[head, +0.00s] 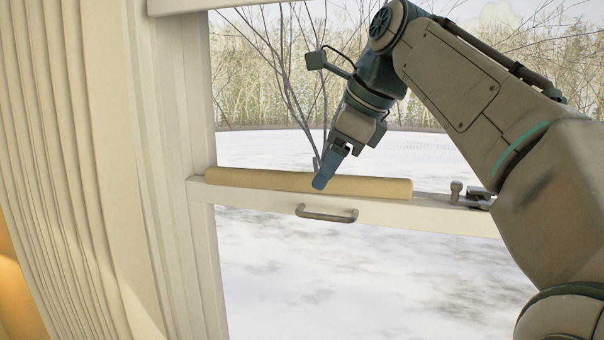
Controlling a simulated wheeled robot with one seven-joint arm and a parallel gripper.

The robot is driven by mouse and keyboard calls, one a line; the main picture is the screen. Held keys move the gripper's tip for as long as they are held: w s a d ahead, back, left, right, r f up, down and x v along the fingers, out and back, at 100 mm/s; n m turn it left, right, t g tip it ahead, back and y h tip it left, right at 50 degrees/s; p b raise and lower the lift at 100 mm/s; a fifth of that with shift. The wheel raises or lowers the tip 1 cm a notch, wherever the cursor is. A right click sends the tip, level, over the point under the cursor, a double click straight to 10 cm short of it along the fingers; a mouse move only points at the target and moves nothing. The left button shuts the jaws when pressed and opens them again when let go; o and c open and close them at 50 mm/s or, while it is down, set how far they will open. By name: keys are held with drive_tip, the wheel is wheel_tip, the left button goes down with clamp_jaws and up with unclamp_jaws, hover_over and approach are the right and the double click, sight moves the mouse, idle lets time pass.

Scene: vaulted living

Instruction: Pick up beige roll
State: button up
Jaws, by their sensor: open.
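The beige roll (374,187) is a long, smooth cylinder in the head view. It lies lengthwise along the top of the white window rail (450,217), from the left frame post to right of the middle. My gripper (322,181) comes down from the upper right, its blue fingers pointing down at the roll's middle. The fingers overlap a small part of the roll in the picture. The gripper is open. The far finger is mostly hidden, and I cannot tell whether the fingers touch the roll or stand around it.
A metal handle (326,214) sticks out from the rail below the roll. A window latch (470,195) sits on the rail to the right of the roll. A pleated cream curtain (75,150) hangs at the left. Snowy ground and trees show through the window.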

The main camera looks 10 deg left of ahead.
sight(305, 174)
drive_tip(key=shift+w+a+r+p, duration=0.1)
drive_tip(key=shift+w+a+p, duration=0.2)
drive_tip(key=shift+a, duration=0.25)
drive_tip(key=a+f, duration=0.1)
drive_tip(key=w+a+f, duration=0.1)
drive_tip(key=shift+w+a+p, duration=0.3)
drive_tip(key=shift+a+f, duration=0.15)
drive_tip(key=shift+f, duration=0.2)
clamp_jaws()
